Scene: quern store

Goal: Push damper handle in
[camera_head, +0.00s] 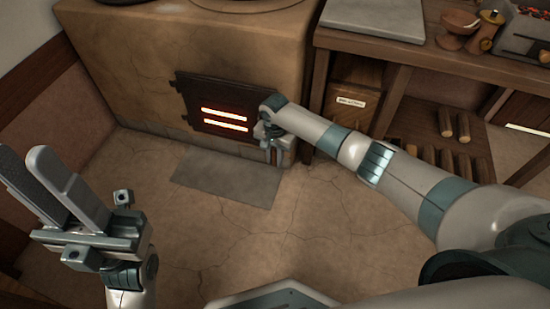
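The damper handle cannot be made out; my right gripper and wrist cover part of the stove front. The clay stove (130,62) has a dark metal door (200,88) with two glowing slots. My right gripper (275,160) points down at the door's lower right edge, close to the stove front. I cannot tell whether it touches anything or how far its fingers are apart. My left gripper (28,160) is raised at the left, away from the stove. Its two long fingers stand apart with nothing between them.
A grey mat (228,181) lies on the cracked floor (215,235) before the stove. To the right is a wooden bench (460,62) with a grey slab (375,18), bowls (460,20) and a labelled drawer (352,100). Short wooden cylinders (463,127) are on its shelves.

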